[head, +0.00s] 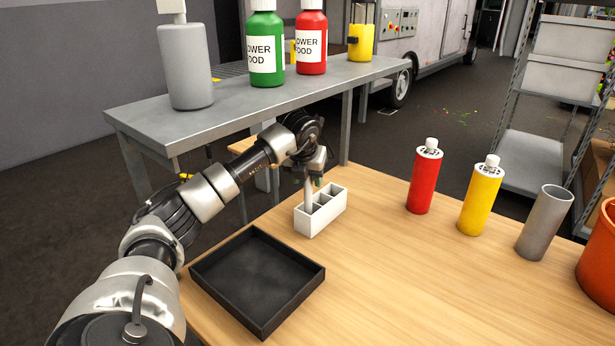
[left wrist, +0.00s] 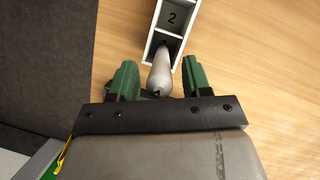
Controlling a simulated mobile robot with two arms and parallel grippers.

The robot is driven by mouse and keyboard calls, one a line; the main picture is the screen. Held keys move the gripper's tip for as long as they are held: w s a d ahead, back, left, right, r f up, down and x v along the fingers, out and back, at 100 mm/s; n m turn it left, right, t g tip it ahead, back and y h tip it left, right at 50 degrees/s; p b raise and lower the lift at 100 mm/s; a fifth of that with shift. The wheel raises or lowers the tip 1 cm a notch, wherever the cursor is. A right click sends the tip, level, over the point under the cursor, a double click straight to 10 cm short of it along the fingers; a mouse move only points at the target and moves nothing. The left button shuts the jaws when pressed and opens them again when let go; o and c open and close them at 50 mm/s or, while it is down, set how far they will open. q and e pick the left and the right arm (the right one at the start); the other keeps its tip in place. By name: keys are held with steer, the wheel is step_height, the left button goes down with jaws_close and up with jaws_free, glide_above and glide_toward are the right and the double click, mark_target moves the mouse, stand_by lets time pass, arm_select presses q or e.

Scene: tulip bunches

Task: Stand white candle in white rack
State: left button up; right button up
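The white rack (head: 322,222) stands on the wooden table and has a row of compartments. The white candle (head: 308,194) stands roughly upright in its end compartment, at the left in the head view. In the left wrist view the candle (left wrist: 160,76) rises from the compartment beside the one marked 2 on the rack (left wrist: 154,42). My left gripper (head: 315,165) is above that end of the rack. In the left wrist view its green fingers (left wrist: 158,80) are apart on either side of the candle, with a gap on both sides. The candle's lower end is hidden inside the rack.
An empty black tray (head: 308,284) lies in front of the rack. A red bottle (head: 425,182), a yellow bottle (head: 480,200) and a grey cup (head: 545,225) stand to the right. A grey table (head: 240,106) is behind. Bare tabletop lies right of the rack.

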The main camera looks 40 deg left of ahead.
arm_select(q)
steer(key=shift+r, duration=0.15)
steer(key=s+d+b, duration=0.3)
steer(key=s+d, duration=0.3)
steer(key=s, duration=0.5)
steer(key=shift+r, duration=0.45)
arm_select(e)
steer(key=w+f, duration=0.2)
steer(key=shift+w+a, duration=0.1)
steer(key=shift+w, duration=0.25)
steer(key=shift+s+a, duration=0.1)
steer(key=shift+s, duration=0.05)
